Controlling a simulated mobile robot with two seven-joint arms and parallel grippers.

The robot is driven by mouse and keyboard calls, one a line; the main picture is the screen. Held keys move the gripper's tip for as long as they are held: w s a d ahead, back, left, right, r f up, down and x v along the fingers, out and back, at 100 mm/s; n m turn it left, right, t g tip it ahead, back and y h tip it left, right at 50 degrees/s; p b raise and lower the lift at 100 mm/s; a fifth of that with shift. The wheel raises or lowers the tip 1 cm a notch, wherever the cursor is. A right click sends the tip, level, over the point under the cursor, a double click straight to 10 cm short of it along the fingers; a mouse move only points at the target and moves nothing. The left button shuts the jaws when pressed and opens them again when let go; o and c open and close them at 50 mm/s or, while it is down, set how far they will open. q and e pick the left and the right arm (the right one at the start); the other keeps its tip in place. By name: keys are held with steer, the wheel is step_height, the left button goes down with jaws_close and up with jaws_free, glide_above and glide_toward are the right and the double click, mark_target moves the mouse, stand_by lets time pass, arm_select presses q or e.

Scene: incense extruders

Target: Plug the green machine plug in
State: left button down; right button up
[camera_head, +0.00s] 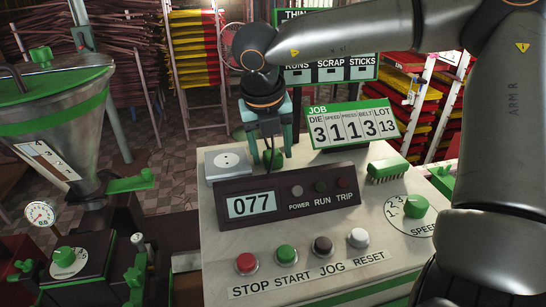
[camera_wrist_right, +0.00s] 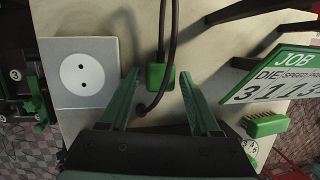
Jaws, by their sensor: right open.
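The green plug (camera_head: 273,158) is on the pale machine top, with a dark cable rising from it. It also shows in the right wrist view (camera_wrist_right: 160,77), where the cable loops beside it. The white square socket plate (camera_head: 229,163), with a round two-hole socket, is just left of the plug; it also shows in the right wrist view (camera_wrist_right: 84,75). My right gripper (camera_head: 269,152) points down over the plug. Its teal fingers (camera_wrist_right: 158,78) are open on either side of it, with gaps visible. My left gripper is not in view.
The control box (camera_head: 345,203) with a display reading 077 stands in front of the plug. The JOB board (camera_head: 352,124) stands behind to the right, and a green brush (camera_head: 388,170) lies near it. A steel hopper (camera_head: 60,115) is at left.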

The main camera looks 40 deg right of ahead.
steer(key=shift+f, duration=0.1)
jaws_close()
stand_by(0.6)
